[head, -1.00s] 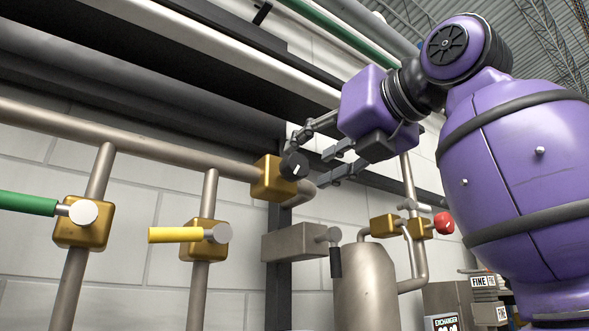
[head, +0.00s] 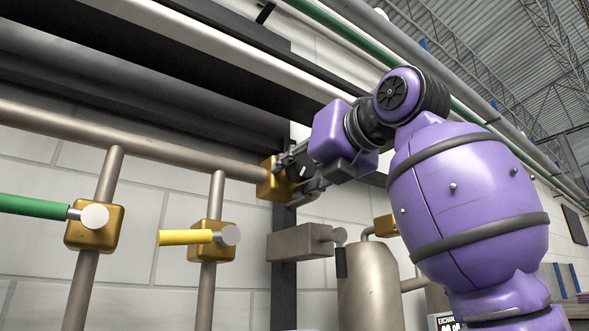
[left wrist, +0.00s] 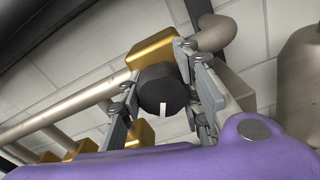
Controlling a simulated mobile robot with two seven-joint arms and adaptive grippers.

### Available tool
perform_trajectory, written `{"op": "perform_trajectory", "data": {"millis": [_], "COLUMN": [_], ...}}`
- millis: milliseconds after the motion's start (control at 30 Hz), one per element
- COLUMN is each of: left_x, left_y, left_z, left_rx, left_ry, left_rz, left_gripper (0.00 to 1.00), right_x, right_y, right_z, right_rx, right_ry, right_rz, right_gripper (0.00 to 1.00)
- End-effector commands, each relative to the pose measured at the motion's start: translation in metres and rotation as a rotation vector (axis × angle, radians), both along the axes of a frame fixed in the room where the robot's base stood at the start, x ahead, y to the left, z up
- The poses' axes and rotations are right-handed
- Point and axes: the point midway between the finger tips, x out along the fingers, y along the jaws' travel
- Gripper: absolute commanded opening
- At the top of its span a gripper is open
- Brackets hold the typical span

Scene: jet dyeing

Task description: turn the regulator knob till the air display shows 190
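The regulator knob (left wrist: 160,92) is a black round knob with a white mark, on a brass block (left wrist: 150,50). In the left wrist view its mark points toward the bottom of the picture. My left gripper (left wrist: 165,112) is open, with one finger on each side of the knob; whether either finger touches it I cannot tell. In the head view my left gripper (head: 305,176) is at the knob on the brass block (head: 270,181) and partly covers it. The air display cannot be made out in these views. My right gripper is not in view.
Left of the knob are a green-handled valve (head: 94,222) and a yellow-handled valve (head: 212,238) on vertical pipes. A display labelled EXCHANGER (head: 447,323) is cut off at the bottom.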

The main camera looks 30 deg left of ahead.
Motion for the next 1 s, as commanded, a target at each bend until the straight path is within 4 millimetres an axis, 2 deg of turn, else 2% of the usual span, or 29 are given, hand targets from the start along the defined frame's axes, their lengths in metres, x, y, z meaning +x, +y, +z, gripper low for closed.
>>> {"op": "perform_trajectory", "data": {"millis": [33, 133, 500, 767, 800, 900, 1000], "left_x": [-0.0015, -0.0018, -0.0032, -0.0034, -0.0034, -0.0030, -0.0026], "left_y": [0.0004, 0.0004, 0.0005, 0.0009, 0.0009, 0.0008, 0.0007], "left_z": [0.0002, 0.0003, -0.0007, -0.0010, -0.0011, -0.0010, -0.0009], "left_rx": [-0.001, -0.003, -0.072, -0.074, -0.074, -0.074, -0.073], "left_ry": [-0.002, -0.002, -0.168, -0.172, -0.172, -0.171, -0.170], "left_rz": [0.002, 0.002, 0.004, 0.006, 0.006, 0.005, 0.004], "left_gripper": [0.17, 0.06, 0.06, 0.06, 0.37, 0.47, 0.47], "right_x": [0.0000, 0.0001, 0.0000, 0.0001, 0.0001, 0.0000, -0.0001], "right_y": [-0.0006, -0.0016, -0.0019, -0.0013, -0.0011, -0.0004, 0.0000], "right_z": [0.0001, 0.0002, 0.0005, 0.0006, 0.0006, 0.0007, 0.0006], "right_rx": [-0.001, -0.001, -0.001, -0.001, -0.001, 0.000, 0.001], "right_ry": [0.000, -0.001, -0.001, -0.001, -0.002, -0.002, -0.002], "right_rz": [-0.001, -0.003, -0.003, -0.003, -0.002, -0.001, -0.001], "right_gripper": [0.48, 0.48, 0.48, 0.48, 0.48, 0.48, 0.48]}}
